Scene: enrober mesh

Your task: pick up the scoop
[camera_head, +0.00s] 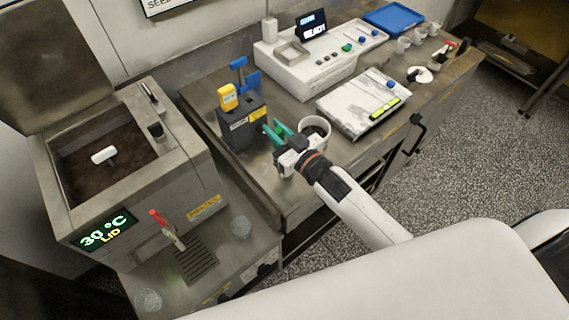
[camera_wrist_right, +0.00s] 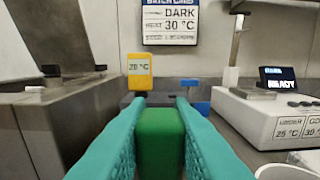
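My right gripper (camera_head: 272,128) is in the head view, just right of a dark holder box (camera_head: 243,125) on the bench. In the right wrist view its two teal fingers (camera_wrist_right: 160,103) stand on either side of a green block (camera_wrist_right: 160,145), which looks like a handle. No gap shows between block and fingers, but I cannot tell whether they grip it. No scoop bowl shows, so I cannot tell for sure that the green block is the scoop's handle. My left gripper is not in view.
A white round container (camera_head: 316,124) sits close behind my right gripper. A white machine (camera_head: 310,65) and chocolate tank (camera_head: 70,178) flank the holder.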

